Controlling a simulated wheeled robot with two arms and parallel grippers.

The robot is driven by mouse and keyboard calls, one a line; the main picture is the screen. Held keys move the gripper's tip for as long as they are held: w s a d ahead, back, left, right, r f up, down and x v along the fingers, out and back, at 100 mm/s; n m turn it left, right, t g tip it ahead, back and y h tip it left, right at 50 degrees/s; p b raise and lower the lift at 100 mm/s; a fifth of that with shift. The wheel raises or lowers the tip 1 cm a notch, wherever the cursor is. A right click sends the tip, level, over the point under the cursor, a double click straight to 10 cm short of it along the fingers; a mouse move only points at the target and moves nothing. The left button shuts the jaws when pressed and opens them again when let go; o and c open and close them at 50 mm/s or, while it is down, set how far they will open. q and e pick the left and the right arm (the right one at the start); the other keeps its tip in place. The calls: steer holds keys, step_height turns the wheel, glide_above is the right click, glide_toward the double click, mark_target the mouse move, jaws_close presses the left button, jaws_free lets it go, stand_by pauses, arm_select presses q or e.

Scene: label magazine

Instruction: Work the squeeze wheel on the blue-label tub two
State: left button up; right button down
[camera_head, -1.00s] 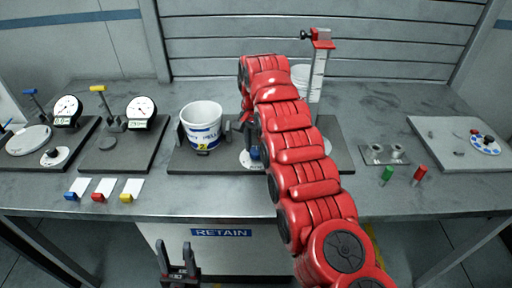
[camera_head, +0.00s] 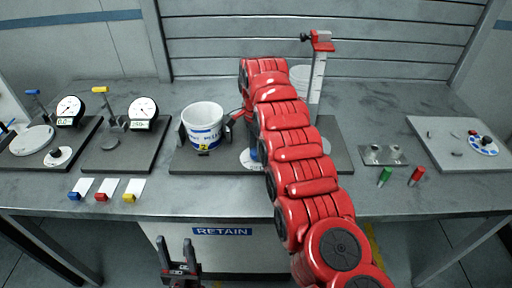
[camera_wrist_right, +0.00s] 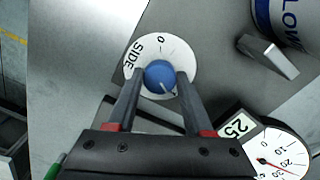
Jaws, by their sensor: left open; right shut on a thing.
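The blue-label tub (camera_head: 203,116) is a white bucket with a blue band and a yellow "2". It stands upright in a dark fixture left of my right arm; part of it shows in the right wrist view (camera_wrist_right: 262,18). The squeeze wheel is a white disc (camera_wrist_right: 135,75) marked "SIDE" and "0", with a blue knob (camera_wrist_right: 158,73). My right gripper (camera_wrist_right: 160,82) is shut on this knob, one finger at each side. In the head view my arm hides most of the wheel and gripper. My left gripper (camera_head: 177,248) is open and empty, low in front of the bench.
A dial gauge (camera_wrist_right: 283,158) with a "25" plate is beside the wheel. Two gauge stations (camera_head: 122,146) (camera_head: 40,146) and several coloured tags (camera_head: 103,190) are at left. A red-topped post (camera_head: 318,75) stands behind my right arm. Green (camera_head: 384,176) and red pegs (camera_head: 416,176) are at right.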

steer(key=shift+c, duration=1.5)
jaws_free()
step_height(320, 180, up, 5)
steer(key=shift+p, duration=1.25)
step_height(320, 180, up, 12)
steer(key=p, duration=1.2)
steer(key=shift+r, duration=0.25)
steer(key=shift+f, duration=0.1)
